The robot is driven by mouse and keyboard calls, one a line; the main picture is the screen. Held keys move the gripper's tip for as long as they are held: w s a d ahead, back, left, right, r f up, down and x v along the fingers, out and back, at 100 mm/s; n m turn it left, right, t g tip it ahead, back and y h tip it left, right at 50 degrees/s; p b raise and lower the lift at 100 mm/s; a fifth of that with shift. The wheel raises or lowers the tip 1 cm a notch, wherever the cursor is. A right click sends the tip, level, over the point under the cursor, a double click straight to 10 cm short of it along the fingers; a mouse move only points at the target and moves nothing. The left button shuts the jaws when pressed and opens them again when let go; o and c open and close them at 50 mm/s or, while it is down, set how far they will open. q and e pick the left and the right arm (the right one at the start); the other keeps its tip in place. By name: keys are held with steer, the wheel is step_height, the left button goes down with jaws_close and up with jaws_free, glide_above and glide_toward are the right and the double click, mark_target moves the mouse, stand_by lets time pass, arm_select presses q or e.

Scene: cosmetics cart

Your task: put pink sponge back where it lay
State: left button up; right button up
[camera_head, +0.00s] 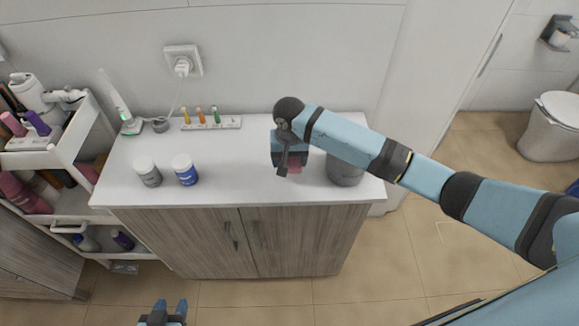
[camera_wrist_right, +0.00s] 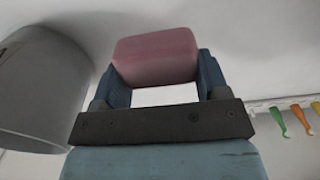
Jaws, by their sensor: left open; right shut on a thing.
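The pink sponge (camera_wrist_right: 155,57) is held between the two fingers of my right gripper (camera_wrist_right: 154,80) in the right wrist view. In the head view the sponge (camera_head: 294,168) shows only in part below my right gripper (camera_head: 290,165), over the right half of the white countertop (camera_head: 255,187). I cannot tell whether the sponge touches the counter. My left gripper (camera_head: 163,313) is open and empty at the bottom edge of the head view, low in front of the cabinet.
A grey cylindrical container (camera_head: 345,172) stands close right of the sponge; it also shows in the right wrist view (camera_wrist_right: 38,95). A toothbrush holder (camera_head: 212,124) is at the back. The counter's middle is clear.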

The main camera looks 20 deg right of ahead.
mark_target(290, 169)
steer(key=shift+f, duration=2.1)
steer(key=shift+f, duration=0.1)
steer(key=o, duration=0.8)
steer(key=shift+o, duration=0.2)
step_height(290, 169, up, 12)
steer(key=shift+r, duration=0.15)
